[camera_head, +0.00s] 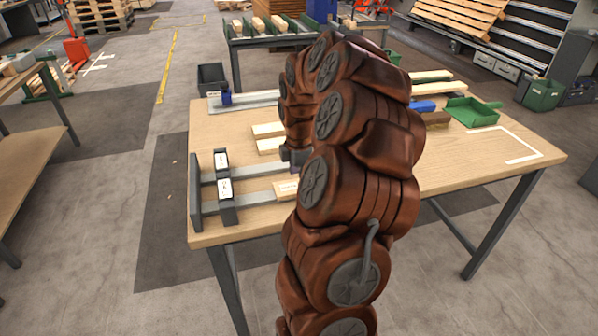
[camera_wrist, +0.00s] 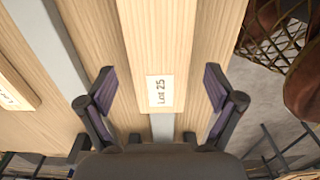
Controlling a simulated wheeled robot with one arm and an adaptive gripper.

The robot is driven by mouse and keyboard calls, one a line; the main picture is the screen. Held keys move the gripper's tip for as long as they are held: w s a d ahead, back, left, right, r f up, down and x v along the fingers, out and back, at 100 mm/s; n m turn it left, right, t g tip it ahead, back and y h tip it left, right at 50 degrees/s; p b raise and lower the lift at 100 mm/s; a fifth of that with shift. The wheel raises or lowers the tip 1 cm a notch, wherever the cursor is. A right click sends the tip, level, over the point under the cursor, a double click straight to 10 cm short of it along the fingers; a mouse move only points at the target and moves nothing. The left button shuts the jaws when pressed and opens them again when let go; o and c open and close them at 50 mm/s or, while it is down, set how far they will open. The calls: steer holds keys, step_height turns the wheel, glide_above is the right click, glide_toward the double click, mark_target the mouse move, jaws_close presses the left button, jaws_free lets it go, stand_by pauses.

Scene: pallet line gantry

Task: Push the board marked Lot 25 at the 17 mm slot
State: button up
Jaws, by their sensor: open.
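The board marked Lot 25 (camera_wrist: 155,35) is pale wood, with its white label near one end. It runs down the middle of the wrist view, over a grey rail. In the head view a labelled pale board (camera_head: 285,188) on the near rail, left of my arm, appears to be this one. Two dark slot posts, far (camera_head: 221,160) and near (camera_head: 226,189), carry white labels too small to read. My arm hides much of the rails.
Another labelled board (camera_wrist: 18,88) lies left in the wrist view. Loose pale boards (camera_head: 268,130) lie behind my gripper on the table. A green tray (camera_head: 472,111) and a blue block (camera_head: 423,106) are on the right. The table's front right is clear.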

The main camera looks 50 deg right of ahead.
steer(key=shift+f, duration=0.1)
steer(key=shift+c, duration=0.2)
steer(key=c, duration=1.3)
steer(key=shift+a+f, duration=0.1)
steer(key=shift+f, duration=0.05)
